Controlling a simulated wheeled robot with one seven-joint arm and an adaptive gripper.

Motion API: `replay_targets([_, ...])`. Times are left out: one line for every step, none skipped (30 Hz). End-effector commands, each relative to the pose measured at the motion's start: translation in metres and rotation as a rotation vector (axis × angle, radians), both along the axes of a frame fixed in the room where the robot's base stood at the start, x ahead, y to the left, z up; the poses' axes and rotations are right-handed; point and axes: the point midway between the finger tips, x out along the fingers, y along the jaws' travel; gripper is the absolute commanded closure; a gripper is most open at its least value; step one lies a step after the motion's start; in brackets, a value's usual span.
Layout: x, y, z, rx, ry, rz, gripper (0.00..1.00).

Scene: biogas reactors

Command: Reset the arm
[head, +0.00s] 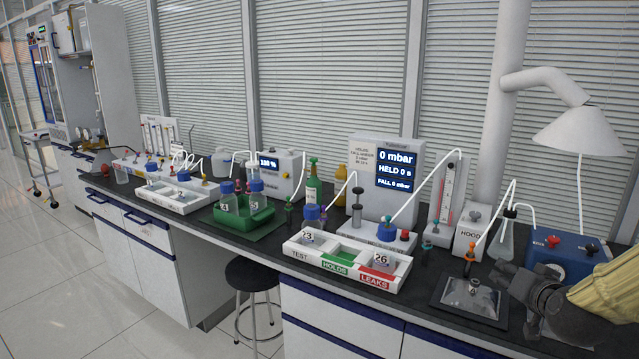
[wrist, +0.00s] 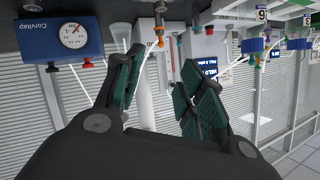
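My gripper (head: 528,292) is low at the right end of the bench in the head view, on my arm in a yellow sleeve. It is beside a dark square tray (head: 455,299) with a small grey weight-like object on it. In the wrist view, which appears upside down, the two green-padded fingers (wrist: 157,72) stand apart with nothing between them. The gripper is open and empty. The fingertips are hard to make out in the head view.
A blue pump box (head: 565,256) with a gauge stands close behind my gripper. A TEST/HOLDS/LEAKS rack (head: 325,264) holds bottles in the TEST and LEAKS sections. A green tray (head: 238,221) holds bottles. A stool (head: 252,276) stands in front.

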Motion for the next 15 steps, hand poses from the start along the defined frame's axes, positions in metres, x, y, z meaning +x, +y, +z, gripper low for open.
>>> replay_targets([0.0, 0.0, 0.0, 0.0, 0.0, 0.0, 0.61])
replay_targets([0.0, 0.0, -0.001, -0.001, 0.002, 0.0, 0.61])
replay_targets([0.0, 0.002, -0.006, -0.003, 0.012, 0.003, 0.61])
replay_targets([-0.001, 0.003, -0.009, -0.005, 0.018, 0.005, 0.61])
replay_targets([-0.001, 0.003, -0.011, -0.006, 0.022, 0.006, 0.61])
replay_targets([-0.002, 0.003, -0.015, -0.009, 0.03, 0.007, 0.61])
replay_targets([-0.002, 0.004, -0.018, -0.01, 0.037, 0.009, 0.61])
replay_targets([-0.002, 0.005, -0.021, -0.012, 0.044, 0.011, 0.61])
replay_targets([-0.003, 0.007, -0.025, -0.013, 0.052, 0.013, 0.61])
replay_targets([-0.003, 0.008, -0.029, -0.016, 0.059, 0.015, 0.61])
replay_targets([-0.004, 0.009, -0.032, -0.018, 0.067, 0.018, 0.61])
replay_targets([-0.004, 0.01, -0.037, -0.021, 0.077, 0.021, 0.61])
replay_targets([-0.005, 0.011, -0.041, -0.023, 0.085, 0.023, 0.61])
replay_targets([-0.006, 0.013, -0.045, -0.024, 0.094, 0.026, 0.61])
replay_targets([-0.006, 0.015, -0.051, -0.028, 0.106, 0.03, 0.61])
